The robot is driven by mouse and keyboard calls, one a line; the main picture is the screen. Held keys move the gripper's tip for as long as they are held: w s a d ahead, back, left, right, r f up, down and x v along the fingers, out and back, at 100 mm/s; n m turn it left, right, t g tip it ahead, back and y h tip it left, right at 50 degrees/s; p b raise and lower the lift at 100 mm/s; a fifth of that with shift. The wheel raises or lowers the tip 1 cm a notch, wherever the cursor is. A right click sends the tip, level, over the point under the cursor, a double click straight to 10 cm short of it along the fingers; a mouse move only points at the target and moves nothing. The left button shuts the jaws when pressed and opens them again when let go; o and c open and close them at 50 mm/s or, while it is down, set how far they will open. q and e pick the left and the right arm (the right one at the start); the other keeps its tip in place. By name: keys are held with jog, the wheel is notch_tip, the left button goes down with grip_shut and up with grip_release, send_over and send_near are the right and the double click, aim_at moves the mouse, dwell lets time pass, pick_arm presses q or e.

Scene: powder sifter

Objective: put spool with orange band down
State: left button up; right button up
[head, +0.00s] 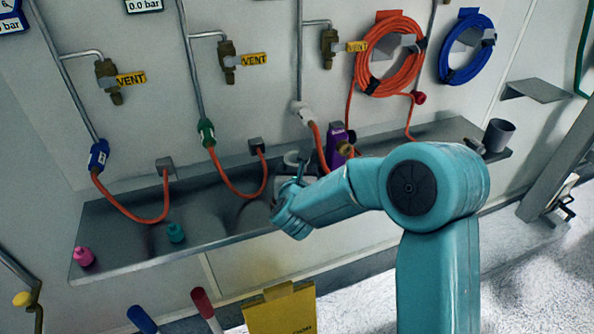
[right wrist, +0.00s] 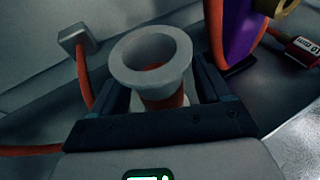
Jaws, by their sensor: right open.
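The grey spool with an orange band (right wrist: 150,62) is upright between the two fingers of my right gripper (right wrist: 158,95) in the right wrist view. Its wide top flange faces the camera, and the orange band shows below it. The fingers are open on either side of it; I cannot tell whether either one touches it. In the head view the top of the spool (head: 293,157) shows at the shelf, just beyond my right gripper (head: 298,182). Its base is mostly hidden by the gripper. My left gripper is not in view.
The grey shelf (head: 215,215) runs along the wall. A purple device (head: 338,143) stands right of the spool. Orange hoses (head: 240,185) hang down nearby. A grey cup (head: 498,136) is at the right end.

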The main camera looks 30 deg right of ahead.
jog(key=shift+w, duration=0.1)
jog(key=c, duration=1)
jog(key=shift+c, duration=1)
jog(key=shift+r, duration=0.15)
